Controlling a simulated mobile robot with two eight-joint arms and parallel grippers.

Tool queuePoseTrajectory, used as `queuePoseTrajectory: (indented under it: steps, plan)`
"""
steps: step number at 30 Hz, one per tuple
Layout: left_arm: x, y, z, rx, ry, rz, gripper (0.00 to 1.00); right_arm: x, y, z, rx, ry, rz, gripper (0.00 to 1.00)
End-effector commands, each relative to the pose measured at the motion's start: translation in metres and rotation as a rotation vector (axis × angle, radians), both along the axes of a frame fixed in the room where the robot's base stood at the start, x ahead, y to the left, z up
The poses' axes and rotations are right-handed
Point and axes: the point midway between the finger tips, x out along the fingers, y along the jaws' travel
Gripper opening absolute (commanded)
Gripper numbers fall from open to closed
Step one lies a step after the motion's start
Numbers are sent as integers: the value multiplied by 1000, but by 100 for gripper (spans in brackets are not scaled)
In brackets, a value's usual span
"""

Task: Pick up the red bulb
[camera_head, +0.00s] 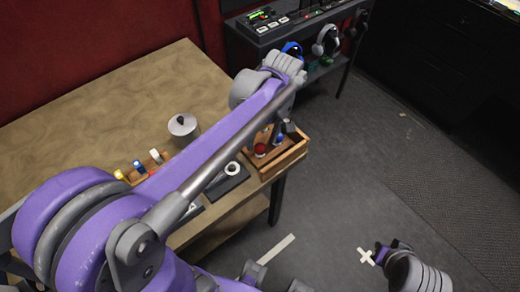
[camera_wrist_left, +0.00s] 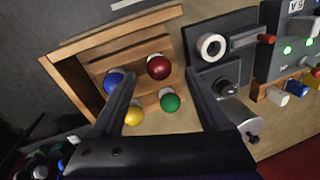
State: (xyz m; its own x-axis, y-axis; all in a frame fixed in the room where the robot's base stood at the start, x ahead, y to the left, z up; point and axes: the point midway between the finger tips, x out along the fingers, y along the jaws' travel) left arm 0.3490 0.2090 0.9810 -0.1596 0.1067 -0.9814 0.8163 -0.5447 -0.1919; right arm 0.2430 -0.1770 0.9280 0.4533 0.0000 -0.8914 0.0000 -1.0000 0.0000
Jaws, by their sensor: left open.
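The red bulb (camera_wrist_left: 159,67) sits in a wooden crate (camera_wrist_left: 112,42) with a blue bulb (camera_wrist_left: 114,82), a green bulb (camera_wrist_left: 170,102) and a yellow bulb (camera_wrist_left: 134,116). The red bulb also shows in the head view (camera_head: 260,150). In the left wrist view, my left gripper (camera_wrist_left: 161,68) is open above the crate. The red bulb appears between its fingertips, nearer the right finger. I see no clear grip on it, and the gap in height is hard to judge.
The crate stands at the right end of a wooden table (camera_head: 75,118). Beside it are a dark device with a white ring (camera_wrist_left: 212,46) and a panel with green lights (camera_wrist_left: 288,50). A dark shelf with headphones (camera_head: 327,40) is behind.

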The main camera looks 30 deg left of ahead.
Motion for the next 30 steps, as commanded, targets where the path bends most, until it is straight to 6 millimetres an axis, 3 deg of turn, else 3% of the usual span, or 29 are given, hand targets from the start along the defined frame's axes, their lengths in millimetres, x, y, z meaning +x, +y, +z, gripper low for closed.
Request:
queuePoseTrajectory:
  steps: [6,14,26,27,30]
  plan:
    - [-3,2,-26,0,0,0,78,0,0,-1,0,1,0,0]
    - [-4,2,-27,0,0,0,76,-1,0,-1,0,1,0,0]
    - [-4,2,-27,0,0,0,4,0,0,-1,0,1,0,0]
    - [-4,2,-27,0,0,0,0,-1,0,-1,0,1,0,0]
    - [-4,2,-27,0,0,0,0,-1,0,-1,0,1,0,0]
